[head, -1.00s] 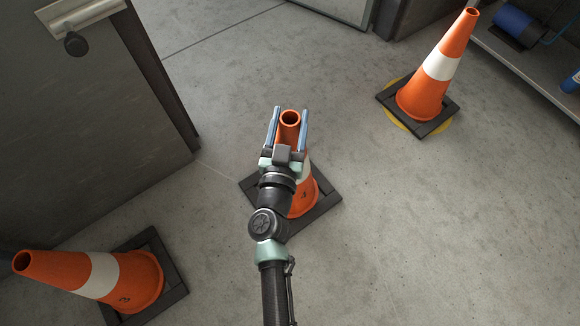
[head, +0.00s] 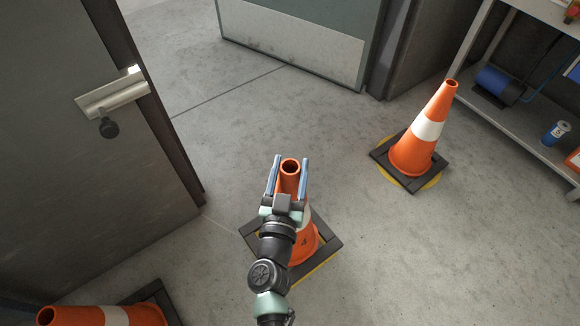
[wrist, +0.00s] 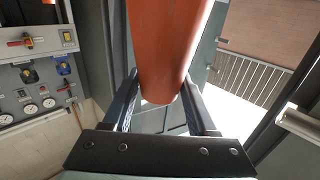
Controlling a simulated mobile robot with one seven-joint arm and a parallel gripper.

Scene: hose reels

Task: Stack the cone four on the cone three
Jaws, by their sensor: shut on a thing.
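My gripper (head: 289,178) is shut on the upper part of an orange cone with a white band, taken as cone four (head: 302,245); its small dark number is hard to read. The cone is upright, its square black base below my wrist, with yellow showing on the floor at the base's edge. In the wrist view the same orange cone (wrist: 165,55) is between the fingers. Another orange cone (head: 85,316), taken as cone three, is at the bottom left, mostly cut off by the frame. Its number is out of view now.
A third cone (head: 413,155) stands on a yellow floor disc at the right. A shelf (head: 524,128) with a blue reel and a can is beyond it. A grey door (head: 100,170) with a handle stands at the left. The floor between is clear.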

